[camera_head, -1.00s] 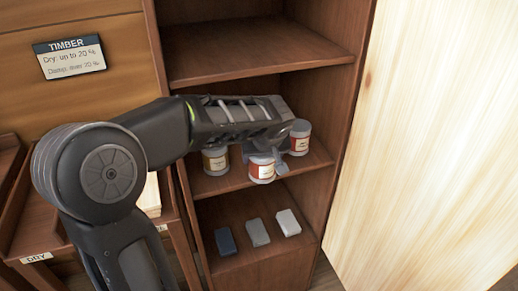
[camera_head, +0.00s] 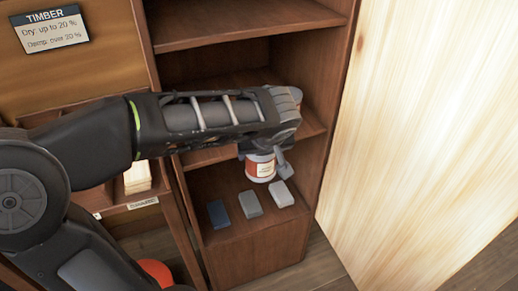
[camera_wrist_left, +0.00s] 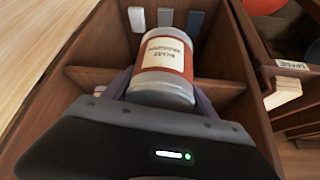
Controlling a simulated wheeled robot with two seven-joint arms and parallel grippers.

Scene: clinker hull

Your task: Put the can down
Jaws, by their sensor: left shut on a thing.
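In the head view the gripper and forearm cover the can's top and much of the middle shelf (camera_head: 311,124). I cannot tell whether the can touches any surface. My right gripper is not in view.
Three small blocks, dark blue (camera_head: 219,213), grey (camera_head: 250,204) and light grey (camera_head: 279,194), lie on the lower shelf (camera_head: 240,232). A pale wooden panel (camera_head: 420,130) stands at right. A timber rack (camera_head: 138,178) is at left, an orange round thing (camera_head: 157,271) below it.

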